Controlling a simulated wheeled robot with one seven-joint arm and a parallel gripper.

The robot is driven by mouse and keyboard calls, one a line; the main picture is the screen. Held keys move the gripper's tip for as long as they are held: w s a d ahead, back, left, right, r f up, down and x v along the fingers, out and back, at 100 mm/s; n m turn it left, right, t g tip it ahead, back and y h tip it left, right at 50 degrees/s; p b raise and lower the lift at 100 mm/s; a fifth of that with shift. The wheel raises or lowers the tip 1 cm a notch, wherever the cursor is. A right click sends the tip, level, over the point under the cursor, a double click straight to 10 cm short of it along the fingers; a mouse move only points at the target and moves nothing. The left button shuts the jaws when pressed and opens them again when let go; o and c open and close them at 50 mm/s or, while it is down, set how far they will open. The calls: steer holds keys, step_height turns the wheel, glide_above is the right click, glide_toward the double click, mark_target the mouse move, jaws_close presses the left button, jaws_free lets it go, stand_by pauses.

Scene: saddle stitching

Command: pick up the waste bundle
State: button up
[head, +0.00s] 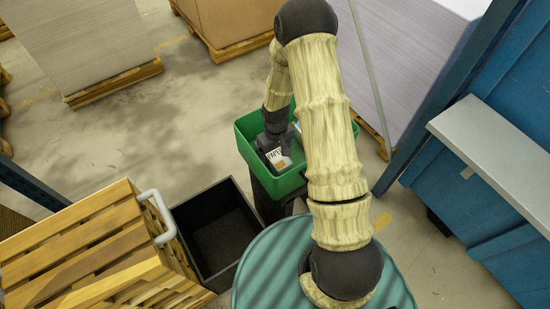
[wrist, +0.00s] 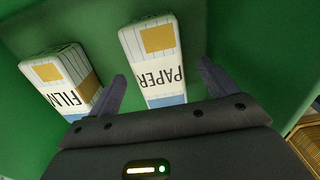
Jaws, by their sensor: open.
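A white bundle marked PAPER (wrist: 152,50), with a tan patch and a blue end, lies in a green bin (head: 289,186). Its printed label also shows in the head view (head: 276,157). A second white bundle marked FILM (wrist: 62,76), with tan patches, lies to its left in the wrist view. My gripper (wrist: 161,70) is open, its fingers reaching down into the bin. In the wrist view the fingers lie on either side of the PAPER bundle, with the FILM bundle outside the left finger. I cannot tell whether either finger touches a bundle.
A black open box (head: 218,230) stands left of the bin, beside a slatted wooden crate (head: 85,245) with a pale handle. A blue cabinet with a grey ledge (head: 490,140) is at the right. Stacked sheets (head: 75,45) stand on a pallet at the back left.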

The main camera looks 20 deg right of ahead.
mark_target(276, 154)
steer(key=shift+w+f, duration=0.2)
steer(key=shift+f, duration=2.4)
steer(key=c, duration=1.2)
